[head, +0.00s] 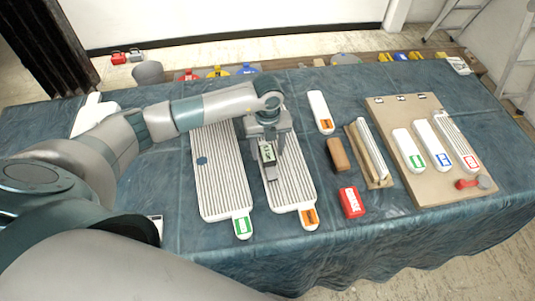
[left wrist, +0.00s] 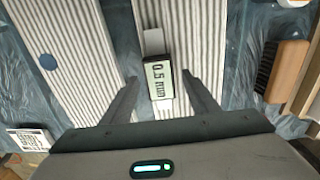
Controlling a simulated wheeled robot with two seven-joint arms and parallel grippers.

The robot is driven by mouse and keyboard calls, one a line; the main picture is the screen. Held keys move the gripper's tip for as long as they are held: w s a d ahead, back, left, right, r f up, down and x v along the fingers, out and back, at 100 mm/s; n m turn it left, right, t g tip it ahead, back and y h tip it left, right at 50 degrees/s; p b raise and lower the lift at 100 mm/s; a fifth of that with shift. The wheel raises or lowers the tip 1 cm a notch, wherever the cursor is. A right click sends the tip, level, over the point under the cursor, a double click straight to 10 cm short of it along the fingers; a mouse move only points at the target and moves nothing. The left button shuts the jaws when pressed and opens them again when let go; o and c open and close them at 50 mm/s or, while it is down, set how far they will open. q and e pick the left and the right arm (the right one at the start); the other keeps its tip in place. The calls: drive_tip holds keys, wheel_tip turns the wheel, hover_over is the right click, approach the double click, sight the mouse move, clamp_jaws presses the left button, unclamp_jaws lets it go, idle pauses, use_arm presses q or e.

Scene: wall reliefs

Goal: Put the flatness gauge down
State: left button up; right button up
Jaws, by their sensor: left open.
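The flatness gauge (head: 268,154) is a small dark block with a pale screen. In the left wrist view its screen (left wrist: 158,79) reads 0.5 mm, and a pale bar sticks out beyond it. It is at the left part of the orange-tagged ribbed panel (head: 289,186); whether it touches the panel is unclear. My left gripper (head: 270,160) is over this panel. In the left wrist view the gripper (left wrist: 159,77) is open, one finger on each side of the gauge, with visible gaps. My right gripper is in neither view.
A green-tagged ribbed panel (head: 222,180) lies to the left on the blue cloth-covered table (head: 170,210). To the right are a brown block (head: 339,154), a red box (head: 351,202) and a tan board (head: 420,190) with several tagged pieces. Bare cloth shows along the front edge.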

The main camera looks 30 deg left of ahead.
sight(268, 153)
use_arm(q)
wheel_tip(268, 153, up, 10)
drive_tip(key=b, duration=0.3)
drive_tip(key=shift+f, duration=0.1)
idle(0.7)
